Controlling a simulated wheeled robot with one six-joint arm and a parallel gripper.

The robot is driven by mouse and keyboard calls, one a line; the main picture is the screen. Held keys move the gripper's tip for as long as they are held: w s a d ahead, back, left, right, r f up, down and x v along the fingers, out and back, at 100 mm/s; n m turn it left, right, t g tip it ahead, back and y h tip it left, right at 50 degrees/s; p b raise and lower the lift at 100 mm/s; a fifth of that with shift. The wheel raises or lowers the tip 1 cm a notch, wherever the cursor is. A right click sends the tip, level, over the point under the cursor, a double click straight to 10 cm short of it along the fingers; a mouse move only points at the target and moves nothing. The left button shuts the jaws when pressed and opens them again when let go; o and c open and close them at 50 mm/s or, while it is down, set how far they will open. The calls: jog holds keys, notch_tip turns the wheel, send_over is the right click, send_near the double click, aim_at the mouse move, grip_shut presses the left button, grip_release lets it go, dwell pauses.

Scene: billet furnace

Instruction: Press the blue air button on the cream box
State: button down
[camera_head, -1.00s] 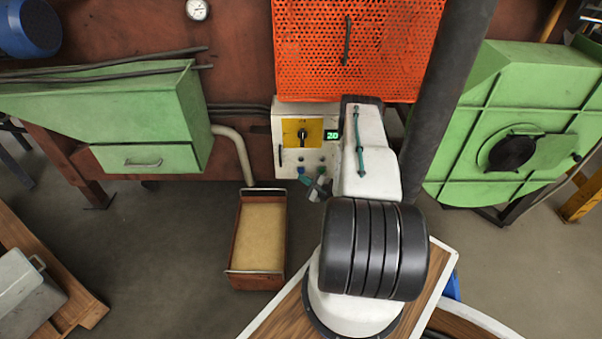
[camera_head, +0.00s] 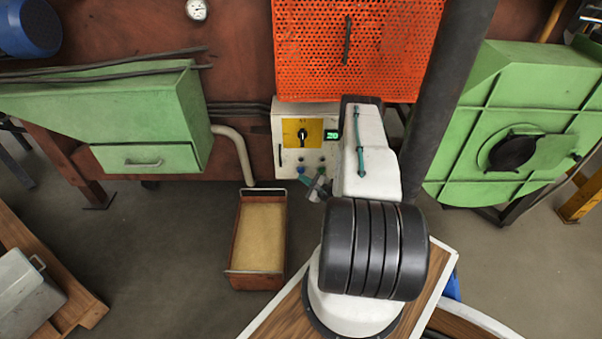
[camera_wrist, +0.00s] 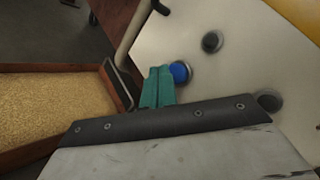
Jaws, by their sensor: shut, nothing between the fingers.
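The cream box (camera_head: 290,162) is on the red-brown wall below the orange mesh panel. Its blue button (camera_head: 301,170) is low on the front, and it also shows in the wrist view (camera_wrist: 180,72). My gripper (camera_head: 304,179) is just below the button in the head view. In the wrist view its teal fingers (camera_wrist: 160,71) are shut together and empty. Their tips lie just left of the blue button, overlapping its edge in the picture. I cannot tell whether they touch it.
Dark round knobs (camera_wrist: 212,41) flank the blue button, one partly behind my gripper. A yellow plate with a black rotary switch (camera_head: 303,133) and a green display (camera_head: 331,135) are higher up. A sand-filled tray (camera_head: 232,270) stands below left, with open floor around it.

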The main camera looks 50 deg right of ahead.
jog(key=shift+w+d, duration=0.1)
dwell(0.4)
jog(key=shift+w+d, duration=0.2)
jog(key=shift+w+d, duration=0.25)
jog(key=shift+d, duration=0.05)
dwell(0.8)
jog(key=shift+s+a, duration=0.55)
jog(key=shift+a, duration=0.05)
jog(key=shift+a, duration=0.1)
jog(key=s+a, duration=0.3)
jog(key=shift+s+a, duration=0.1)
jog(key=shift+a, duration=0.2)
dwell(0.4)
dwell(0.7)
